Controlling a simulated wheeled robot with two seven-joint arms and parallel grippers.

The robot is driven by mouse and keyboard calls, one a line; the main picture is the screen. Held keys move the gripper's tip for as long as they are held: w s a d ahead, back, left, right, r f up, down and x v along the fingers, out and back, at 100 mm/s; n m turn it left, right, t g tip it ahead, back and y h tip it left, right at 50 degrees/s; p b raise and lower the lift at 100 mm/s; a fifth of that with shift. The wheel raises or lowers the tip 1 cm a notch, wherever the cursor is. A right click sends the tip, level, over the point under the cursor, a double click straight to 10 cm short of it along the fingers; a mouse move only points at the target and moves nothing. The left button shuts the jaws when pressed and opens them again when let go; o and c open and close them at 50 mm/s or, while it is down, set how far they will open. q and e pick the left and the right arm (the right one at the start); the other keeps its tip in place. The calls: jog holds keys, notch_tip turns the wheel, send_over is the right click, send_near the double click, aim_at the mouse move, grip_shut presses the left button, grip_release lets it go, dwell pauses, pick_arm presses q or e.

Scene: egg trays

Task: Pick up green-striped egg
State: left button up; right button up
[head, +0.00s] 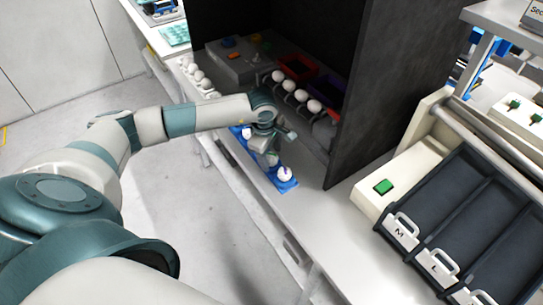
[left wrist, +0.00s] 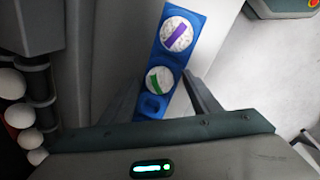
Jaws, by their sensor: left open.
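The green-striped egg (left wrist: 159,80) is white with a green band and sits in a blue tray (left wrist: 152,113) in the left wrist view. My left gripper (left wrist: 163,76) is open, with its fingers on either side of this egg in that view. I cannot tell whether they touch it. A purple-striped egg (left wrist: 178,34) sits in the neighbouring cup. In the head view my left gripper (head: 270,158) is over the blue tray (head: 289,186) and hides the green stripe. The purple-striped egg (head: 285,174) shows at the tray's near end. My right gripper is not in view.
Rows of white eggs (head: 300,95) stand in and beside a dark cabinet (head: 362,80), whose side panel rises right of the tray. A machine with a green button (head: 383,187) and labelled dark chutes (head: 460,225) stands at the right. The floor left of the bench is clear.

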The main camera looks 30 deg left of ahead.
aim_at(274, 155)
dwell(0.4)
pick_arm(q)
jog(key=c, duration=0.7)
jog(key=shift+r+b, duration=0.45)
jog(key=shift+b, duration=0.05)
jog(key=r+b, duration=0.2)
jog(key=r, duration=0.1)
jog(key=shift+s+d+r, duration=0.1)
jog(key=shift+d, duration=0.25)
jog(key=shift+s+d+r+b, duration=0.75)
jog(key=shift+s+d+r, duration=0.3)
jog(key=shift+d, duration=0.5)
jog(key=shift+s+d+r+b, duration=0.8)
jog(key=shift+d+r, duration=0.45)
jog(key=shift+d, duration=0.35)
jog(key=shift+s+d+r+b, duration=0.65)
jog(key=shift+s+d+r, duration=0.45)
jog(key=shift+d, duration=0.45)
jog(key=shift+w, duration=0.1)
